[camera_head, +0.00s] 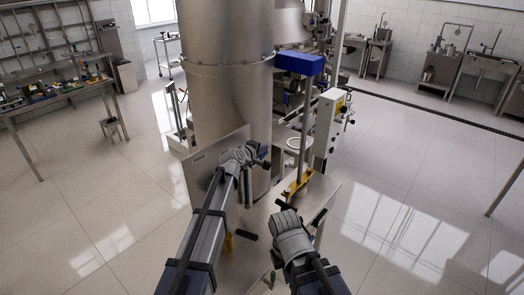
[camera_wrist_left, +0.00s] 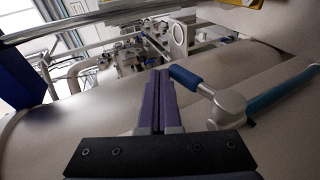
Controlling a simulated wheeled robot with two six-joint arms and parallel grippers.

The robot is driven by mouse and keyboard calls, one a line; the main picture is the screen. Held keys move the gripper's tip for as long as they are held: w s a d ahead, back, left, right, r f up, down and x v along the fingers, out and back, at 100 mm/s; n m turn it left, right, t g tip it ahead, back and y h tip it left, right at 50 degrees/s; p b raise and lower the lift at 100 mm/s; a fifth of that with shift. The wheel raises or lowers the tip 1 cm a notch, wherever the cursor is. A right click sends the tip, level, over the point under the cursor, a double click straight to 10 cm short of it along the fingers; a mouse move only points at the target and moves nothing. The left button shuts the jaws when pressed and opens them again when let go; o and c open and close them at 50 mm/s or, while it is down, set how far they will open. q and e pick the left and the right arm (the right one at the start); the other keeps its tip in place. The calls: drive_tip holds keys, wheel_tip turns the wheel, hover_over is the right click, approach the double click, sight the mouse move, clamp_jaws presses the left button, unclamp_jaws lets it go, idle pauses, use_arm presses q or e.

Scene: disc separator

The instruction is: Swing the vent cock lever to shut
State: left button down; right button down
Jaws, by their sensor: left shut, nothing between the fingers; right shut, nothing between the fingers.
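In the left wrist view a grey metal fitting (camera_wrist_left: 230,104) carries a short arm ending in a blue grip (camera_wrist_left: 186,77). A longer blue bar (camera_wrist_left: 283,96) runs from the fitting to the right. This looks like the vent cock and its lever; which blue part is the lever I cannot tell for sure. My left gripper (camera_wrist_left: 159,73) is shut and empty, its tips just left of the blue grip; contact is unclear. In the head view my left gripper (camera_head: 264,160) is in front of the steel cylinder, and the cock cannot be made out. My right gripper (camera_head: 285,205) is shut and empty, lower right.
The large steel cylinder (camera_head: 230,95) stands close ahead. A post with a blue top (camera_head: 299,63) and a white control box (camera_head: 327,120) stand right of it. Open floor (camera_head: 400,210) lies to the right.

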use_arm(q)
drive_tip(key=shift+w+d+f+b, duration=0.25)
drive_tip(key=shift+w+f+b, duration=0.15)
drive_tip(key=shift+f, duration=0.15)
use_arm(e)
drive_tip(key=shift+f, duration=0.55)
